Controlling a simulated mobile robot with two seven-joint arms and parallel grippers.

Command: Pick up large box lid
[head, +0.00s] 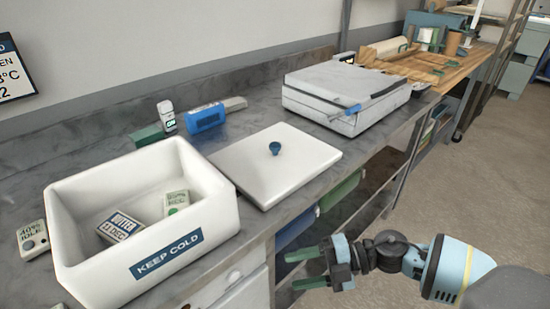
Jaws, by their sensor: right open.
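The large box lid (246,171) is a flat white square panel with a round blue knob (275,148) near its middle. It lies flat on the grey counter, just right of the white box (226,217). My left gripper is not in view.
A butter pack (120,227) lies inside the box. Behind the lid are a blue item (205,117), a white handheld device (166,115) and a green block (147,136). A grey-white machine (345,90) stands right of the lid. The floor (470,180) at right is clear.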

